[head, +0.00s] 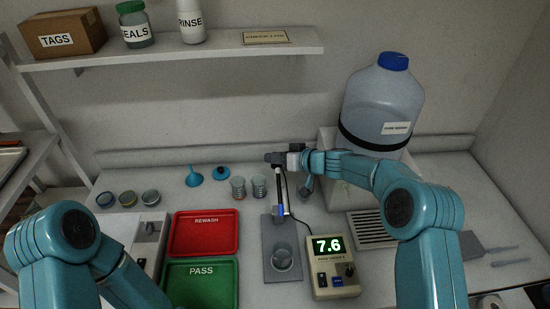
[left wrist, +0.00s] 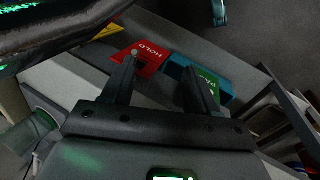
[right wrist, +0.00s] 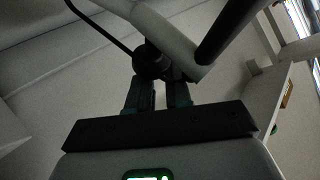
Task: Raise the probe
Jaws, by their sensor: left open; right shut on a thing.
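The probe (head: 280,207), a slim stick with a blue band, hangs near-upright above a clear beaker (head: 283,258) on a grey stand plate (head: 268,233). A thin dark cable runs from its top towards the meter (head: 334,281), which reads 7.6. My right gripper (head: 292,158) is at the dark top fitting (head: 274,157). In the right wrist view its fingers (right wrist: 157,94) are shut on a dark round knob (right wrist: 149,62) beside a pale arm and dark rod. My left gripper (left wrist: 163,84) is open and empty in the left wrist view; the head view does not show its fingers.
Red REWASH (head: 204,234) and green PASS (head: 201,285) trays lie left of the plate. Two small beakers (head: 249,187) stand behind. A large water jug (head: 383,105) is behind my right arm. A red HOLD bin (left wrist: 142,57) is beyond my left fingers.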

